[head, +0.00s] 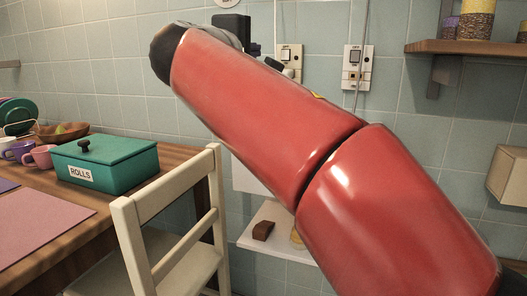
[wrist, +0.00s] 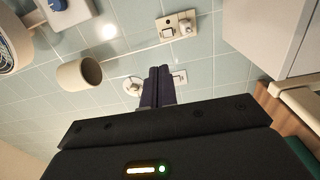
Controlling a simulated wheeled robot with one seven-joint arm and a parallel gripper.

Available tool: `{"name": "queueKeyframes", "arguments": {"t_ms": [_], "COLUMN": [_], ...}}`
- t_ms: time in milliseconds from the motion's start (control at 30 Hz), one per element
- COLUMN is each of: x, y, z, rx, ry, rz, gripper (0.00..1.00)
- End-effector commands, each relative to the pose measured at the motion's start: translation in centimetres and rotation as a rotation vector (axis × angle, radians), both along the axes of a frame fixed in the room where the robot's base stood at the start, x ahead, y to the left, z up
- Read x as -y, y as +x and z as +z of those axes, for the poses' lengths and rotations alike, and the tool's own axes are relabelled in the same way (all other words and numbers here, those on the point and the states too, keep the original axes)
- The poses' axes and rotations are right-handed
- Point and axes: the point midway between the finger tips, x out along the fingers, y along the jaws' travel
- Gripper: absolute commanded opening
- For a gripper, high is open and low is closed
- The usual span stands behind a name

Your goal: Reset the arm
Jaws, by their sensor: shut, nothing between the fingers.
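My gripper (wrist: 157,88) shows in the wrist view, its two dark fingers pressed together with nothing between them. It points at the tiled wall and is clear of any object. In the head view my red arm crosses the middle of the picture, raised up and to the left. The gripper's fingers do not show in the head view; only dark parts of the arm's far end show at the top.
A white chair (head: 172,232) stands at a wooden table with a green ROLLS box (head: 105,163), a pink mug (head: 39,157) and a wooden bowl (head: 62,131). A wooden shelf (head: 465,47) is at upper right. A beige cup (wrist: 79,73) shows in the wrist view.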

Motion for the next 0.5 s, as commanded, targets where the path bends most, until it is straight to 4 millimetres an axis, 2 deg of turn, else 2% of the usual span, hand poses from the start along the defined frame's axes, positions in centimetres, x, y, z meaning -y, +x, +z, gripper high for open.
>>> {"name": "queueKeyframes", "arguments": {"t_ms": [267, 367, 500], "x": [4.9, 7.2, 11.0], "y": [-0.6, -1.4, -3.5], "z": [-4.7, -7.4, -12.2], "rx": [-0.131, -0.196, -0.300], "ry": [0.133, 0.206, 0.352], "rz": [-0.019, -0.036, -0.072], "gripper": [0.00, 0.00, 0.00]}}
